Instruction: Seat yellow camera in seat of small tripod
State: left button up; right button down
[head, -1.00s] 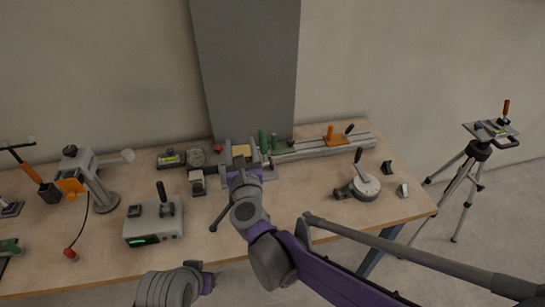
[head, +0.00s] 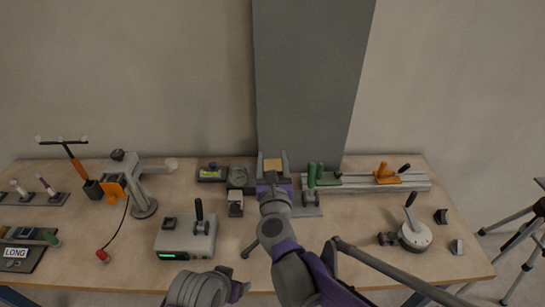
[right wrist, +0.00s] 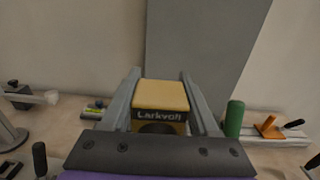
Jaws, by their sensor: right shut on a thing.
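The yellow camera (head: 273,165), a boxy body with a dark front reading "Larkvolt", sits between the two grey fingers of my right gripper (head: 272,160). In the right wrist view the camera (right wrist: 160,96) is upright, with a finger along each side, and its lower part is hidden by my gripper body. A tripod (head: 520,238) stands on the floor past the table's right end. Only its legs and a sliver of its top show at the picture's edge; its seat is out of view.
Behind the camera stands a tall grey panel (head: 310,80). Just right of it are green posts (head: 311,175) and a rail (head: 350,183) with an orange clamp (head: 386,173). A grey box (head: 185,238) and a round dial device (head: 414,236) stand on the wooden table (head: 345,240).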

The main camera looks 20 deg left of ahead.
pick_arm(q)
jog(key=shift+s+f+b, duration=0.2)
jog(key=shift+f+b, duration=0.25)
jog(key=shift+f, duration=0.2)
jog(key=shift+s+f+b, duration=0.25)
jog(key=shift+f+b, duration=0.15)
jog(key=shift+f, duration=0.2)
jog(key=shift+s+f+b, duration=0.2)
jog(key=shift+f+b, duration=0.25)
jog(key=shift+f, duration=0.2)
pick_arm(e)
jog(key=shift+f, duration=3.05)
jog(key=shift+c, duration=0.3)
grip_release()
